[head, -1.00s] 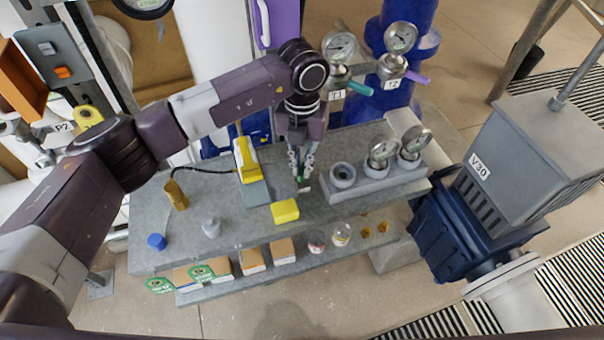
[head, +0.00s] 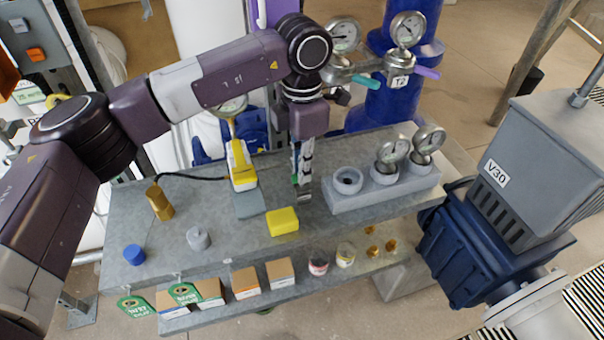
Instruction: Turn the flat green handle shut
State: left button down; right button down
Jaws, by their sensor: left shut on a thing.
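The flat green handle (head: 366,80) is on a valve on the pipework at the back, under a round gauge (head: 343,36). It points to the right and slightly down, and nothing grips it. My left gripper (head: 303,190) points down, low over the grey bench, well in front of the handle. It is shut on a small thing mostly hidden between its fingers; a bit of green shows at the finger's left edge. My right gripper is not in view.
A purple handle (head: 427,72) sits on the neighbouring valve T2, right of the green one. A grey socket block (head: 360,203) with two gauges stands right of my gripper. A yellow block (head: 283,222) lies in front-left. A big unit, V30 (head: 530,165), stands right.

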pick_arm(q)
jog(key=shift+m+b, duration=0.3)
jog(key=shift+m, duration=0.3)
jog(key=shift+r, duration=0.1)
jog(key=c, duration=2)
grip_release()
jog(key=shift+c, duration=0.2)
notch_tip(320, 180, up, 12)
